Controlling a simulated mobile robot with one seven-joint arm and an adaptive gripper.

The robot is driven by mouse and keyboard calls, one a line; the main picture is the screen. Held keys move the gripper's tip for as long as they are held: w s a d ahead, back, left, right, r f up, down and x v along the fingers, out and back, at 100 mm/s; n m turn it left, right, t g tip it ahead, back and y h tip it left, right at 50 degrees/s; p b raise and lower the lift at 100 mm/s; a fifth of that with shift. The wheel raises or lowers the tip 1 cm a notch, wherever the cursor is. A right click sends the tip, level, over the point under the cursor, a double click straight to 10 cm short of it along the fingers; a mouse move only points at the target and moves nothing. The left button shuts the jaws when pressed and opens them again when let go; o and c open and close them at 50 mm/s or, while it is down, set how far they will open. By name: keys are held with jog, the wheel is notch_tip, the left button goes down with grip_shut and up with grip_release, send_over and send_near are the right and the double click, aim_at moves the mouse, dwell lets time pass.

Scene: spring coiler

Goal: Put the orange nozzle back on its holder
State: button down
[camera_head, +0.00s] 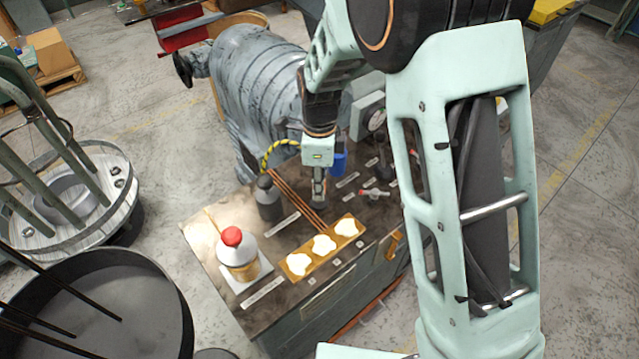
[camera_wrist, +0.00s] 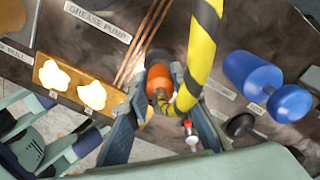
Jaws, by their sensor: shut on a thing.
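The orange nozzle (camera_wrist: 158,82) shows in the wrist view, with dark bands around it and a yellow-and-black striped hose (camera_wrist: 203,45) beside it. My gripper (camera_wrist: 163,92) has a finger on each side of the nozzle and is shut on it. In the head view my gripper (camera_head: 318,197) points down over the bench, just behind the row of white knobs. There the nozzle is hidden or too small to tell, and the striped hose (camera_head: 276,150) arches to the left of my wrist. I cannot make out the holder for certain in either view.

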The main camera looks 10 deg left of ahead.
jog(key=shift+f+b, duration=0.35)
jog(key=shift+f, duration=0.15)
dwell(0.3)
jog(key=c, duration=1.6)
grip_release()
notch_tip(320, 180, up, 12)
jog(key=shift+f, duration=0.1)
notch_tip(320, 180, up, 13)
jog(key=p, duration=1.1)
jog(key=shift+a, duration=0.1)
